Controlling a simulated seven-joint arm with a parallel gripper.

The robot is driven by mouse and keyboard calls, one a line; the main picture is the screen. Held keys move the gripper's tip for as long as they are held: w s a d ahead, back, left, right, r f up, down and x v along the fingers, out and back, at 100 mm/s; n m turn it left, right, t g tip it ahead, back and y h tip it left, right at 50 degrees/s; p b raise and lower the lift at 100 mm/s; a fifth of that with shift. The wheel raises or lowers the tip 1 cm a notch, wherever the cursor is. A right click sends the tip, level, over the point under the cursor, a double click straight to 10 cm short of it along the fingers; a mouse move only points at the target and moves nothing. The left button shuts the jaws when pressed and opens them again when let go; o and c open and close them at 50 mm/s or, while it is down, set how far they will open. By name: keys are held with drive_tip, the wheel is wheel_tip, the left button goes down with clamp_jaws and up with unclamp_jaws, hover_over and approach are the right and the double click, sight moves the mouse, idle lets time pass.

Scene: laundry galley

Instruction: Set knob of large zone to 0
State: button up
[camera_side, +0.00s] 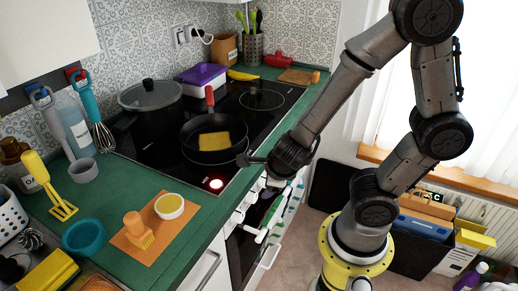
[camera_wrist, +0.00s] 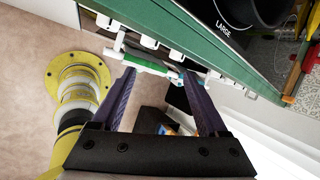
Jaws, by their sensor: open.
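The white knobs sit in a row on the stove front; one (camera_wrist: 149,42) is ahead of my fingertips in the wrist view, another (camera_wrist: 177,55) to its right. In the side view a knob (camera_side: 239,216) shows at the front edge, others partly hidden by my arm. The word LARGE (camera_wrist: 222,32) is printed on the black cooktop (camera_side: 150,150). Knob settings are too small to read.
A black pan (camera_side: 190,135) holding a yellow slab and a lidded pot (camera_side: 150,100) stand on the cooktop. A green-and-white item (camera_side: 270,215) is in front of the oven, just below the knobs. The green counter (camera_side: 100,215) carries several utensils. The floor before the stove is open.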

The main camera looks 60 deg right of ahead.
sight(257, 194)
drive_tip(key=s+d+f+n+y, duration=0.1)
drive_tip(key=d+f+n, duration=0.15)
drive_tip(key=n, duration=0.45)
drive_tip(key=s+d+f+n, duration=0.1)
drive_tip(key=f+n, duration=0.3)
drive_tip(key=n, duration=0.3)
drive_tip(key=w+r+n+y, duration=0.3)
drive_tip(key=w+n+y, duration=0.1)
drive_tip(key=n, duration=1.4)
drive_tip(key=shift+a+x, duration=0.15)
drive_tip(key=shift+x, duration=1.75)
drive_tip(key=shift+a+x, duration=0.1)
drive_tip(key=shift+x, duration=1.8)
drive_tip(key=shift+d, duration=0.1)
drive_tip(key=shift+d+m+y, duration=0.1)
drive_tip(key=shift+m+y, duration=0.2)
drive_tip(key=shift+y, duration=0.4)
